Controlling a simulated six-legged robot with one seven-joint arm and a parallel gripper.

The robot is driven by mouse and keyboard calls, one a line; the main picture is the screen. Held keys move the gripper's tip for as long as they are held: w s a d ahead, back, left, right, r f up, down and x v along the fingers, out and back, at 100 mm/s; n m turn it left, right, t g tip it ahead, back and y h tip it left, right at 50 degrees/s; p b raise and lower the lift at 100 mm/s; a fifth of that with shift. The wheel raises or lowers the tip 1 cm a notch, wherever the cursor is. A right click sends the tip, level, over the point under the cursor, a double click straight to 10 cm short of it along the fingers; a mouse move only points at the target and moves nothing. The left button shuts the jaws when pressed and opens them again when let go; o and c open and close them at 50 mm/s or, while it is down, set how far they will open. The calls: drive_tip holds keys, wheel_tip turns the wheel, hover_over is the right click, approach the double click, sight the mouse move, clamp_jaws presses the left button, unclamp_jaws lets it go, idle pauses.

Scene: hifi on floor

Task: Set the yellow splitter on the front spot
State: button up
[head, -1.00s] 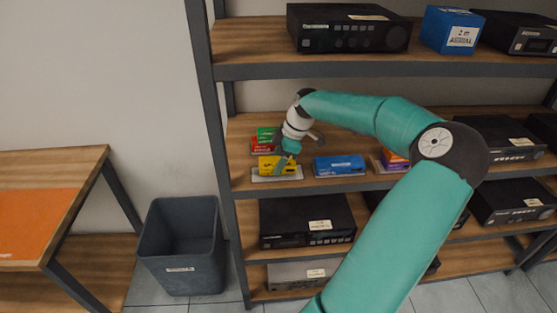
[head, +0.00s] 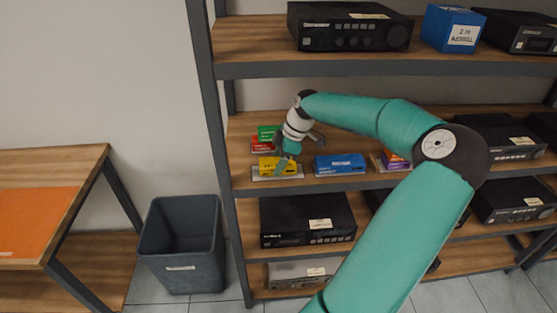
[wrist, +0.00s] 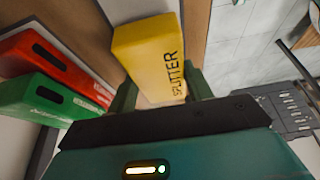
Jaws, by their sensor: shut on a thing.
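The yellow splitter (head: 279,166) is on the middle shelf at its left end, at a pale spot (head: 262,178) by the shelf's front edge. In the wrist view the yellow splitter (wrist: 150,58), marked SPLITTER, lies between the fingers of my gripper (wrist: 162,95). My gripper (head: 287,164) is shut on it in the head view as well. Whether the splitter touches the pale spot or hovers just above it I cannot tell.
Behind it are a red box (head: 262,143) and a green box (head: 268,131). A blue box (head: 340,163) lies to the right, with an orange and purple stack (head: 394,161) beyond. A shelf post (head: 213,130) stands close on the left. A grey bin (head: 181,244) stands on the floor.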

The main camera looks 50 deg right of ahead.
drive_tip(key=shift+f, duration=0.25)
idle(0.3)
drive_tip(key=o, duration=1.2)
drive_tip(key=shift+r, duration=0.1)
drive_tip(key=v, duration=0.7)
drive_tip(key=shift+d+r, duration=0.1)
drive_tip(key=shift+r, duration=0.05)
drive_tip(key=shift+s, duration=0.1)
